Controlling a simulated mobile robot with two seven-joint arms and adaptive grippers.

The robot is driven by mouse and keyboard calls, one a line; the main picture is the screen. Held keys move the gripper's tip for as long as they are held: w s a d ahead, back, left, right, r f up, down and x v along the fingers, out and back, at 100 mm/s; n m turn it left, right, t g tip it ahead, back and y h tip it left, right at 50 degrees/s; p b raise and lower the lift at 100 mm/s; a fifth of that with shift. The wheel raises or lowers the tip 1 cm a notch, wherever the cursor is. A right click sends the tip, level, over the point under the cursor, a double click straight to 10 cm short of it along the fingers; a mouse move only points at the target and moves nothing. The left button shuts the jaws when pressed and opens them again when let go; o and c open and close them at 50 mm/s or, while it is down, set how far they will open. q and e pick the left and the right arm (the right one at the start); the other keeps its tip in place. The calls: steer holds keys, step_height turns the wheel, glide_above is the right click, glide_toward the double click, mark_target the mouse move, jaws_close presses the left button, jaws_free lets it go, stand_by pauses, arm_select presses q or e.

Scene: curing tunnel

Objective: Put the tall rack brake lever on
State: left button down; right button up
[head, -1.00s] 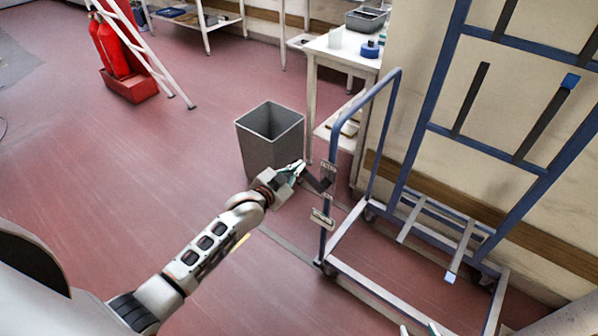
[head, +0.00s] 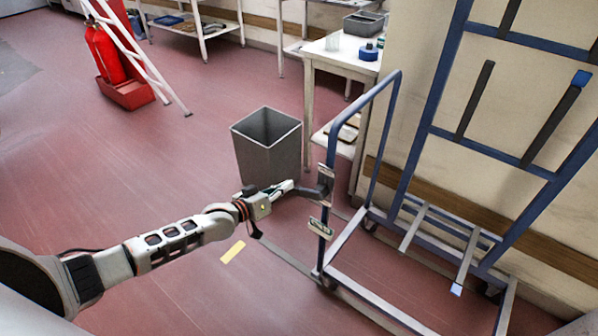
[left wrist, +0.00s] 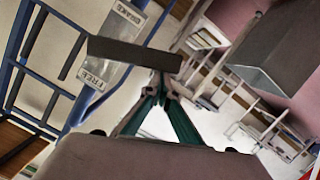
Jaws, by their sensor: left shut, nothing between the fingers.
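The tall blue rack (head: 435,95) stands at the right of the head view. Its near post carries an upper plate (head: 326,173) and a lower plate (head: 320,228). In the left wrist view the plates read BRAKE (left wrist: 130,12) and FREE (left wrist: 93,80). The dark brake lever (head: 312,192) sticks out from the post towards my arm, just below the upper plate. It shows as a dark bar (left wrist: 135,54) across the left wrist view. My left gripper (head: 290,187) is shut and empty, its tips at the lever; I cannot tell whether they touch. My right gripper is out of view.
A grey bin (head: 268,145) stands on the floor just behind my left gripper. A white table (head: 335,62) is behind the rack. The floor at left is clear.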

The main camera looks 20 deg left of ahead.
arm_select(q)
steer(key=shift+s+d+f+n+b, duration=0.15)
steer(key=shift+f+n+b, duration=0.1)
steer(key=shift+f+b, duration=0.3)
steer(key=shift+s+d+f+n+b, duration=0.1)
steer(key=shift+f+n+b, duration=0.15)
steer(key=shift+f+b, duration=0.25)
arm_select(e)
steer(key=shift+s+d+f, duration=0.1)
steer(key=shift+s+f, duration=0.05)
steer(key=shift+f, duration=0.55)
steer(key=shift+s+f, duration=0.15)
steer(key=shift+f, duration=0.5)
arm_select(q)
steer(key=shift+f, duration=0.1)
